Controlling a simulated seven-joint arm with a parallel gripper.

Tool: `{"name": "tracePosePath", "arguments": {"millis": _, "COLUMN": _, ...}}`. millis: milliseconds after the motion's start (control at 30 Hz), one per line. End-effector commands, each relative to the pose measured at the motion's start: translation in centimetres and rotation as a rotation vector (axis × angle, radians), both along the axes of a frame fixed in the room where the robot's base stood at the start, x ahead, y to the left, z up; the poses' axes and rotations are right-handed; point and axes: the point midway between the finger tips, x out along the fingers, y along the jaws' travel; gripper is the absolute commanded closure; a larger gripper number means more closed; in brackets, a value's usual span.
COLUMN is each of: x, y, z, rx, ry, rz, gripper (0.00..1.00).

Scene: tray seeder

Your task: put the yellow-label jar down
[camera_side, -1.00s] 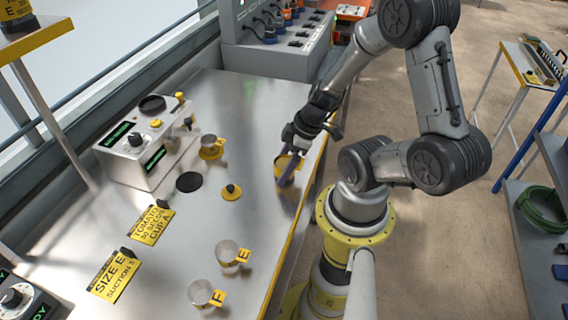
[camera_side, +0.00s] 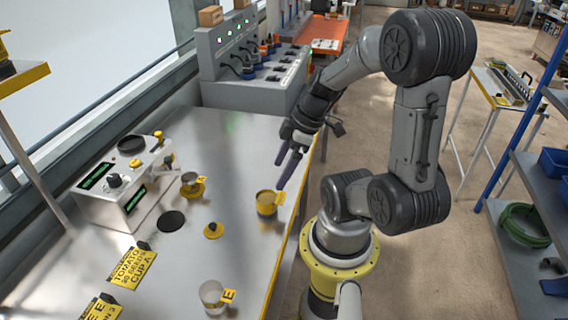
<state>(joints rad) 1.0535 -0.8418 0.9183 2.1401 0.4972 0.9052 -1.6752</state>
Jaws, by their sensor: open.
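The yellow-label jar (camera_side: 266,204) stands upright on the metal table (camera_side: 205,262), near its right edge.
A white device with green displays (camera_side: 125,185) stands at the left, with a small cup (camera_side: 190,183) on a yellow base beside it. A yellow knobbed lid (camera_side: 213,231) and a black disc (camera_side: 171,221) lie mid-table. A clear cup (camera_side: 211,294) stands in front.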

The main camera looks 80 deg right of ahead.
Motion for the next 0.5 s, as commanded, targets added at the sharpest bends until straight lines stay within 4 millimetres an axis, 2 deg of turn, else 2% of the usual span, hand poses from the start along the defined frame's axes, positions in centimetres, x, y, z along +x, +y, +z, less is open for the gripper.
{"name": "tracePosePath", "arguments": {"millis": 233, "x": -0.2, "y": 0.6, "z": 1.8, "rx": -0.004, "ry": 0.015, "rz": -0.003, "gripper": 0.06}}
{"name": "tracePosePath", "arguments": {"millis": 500, "x": 0.8, "y": 4.7, "z": 5.7, "rx": -0.038, "ry": 0.061, "rz": -0.076, "gripper": 0.06}}
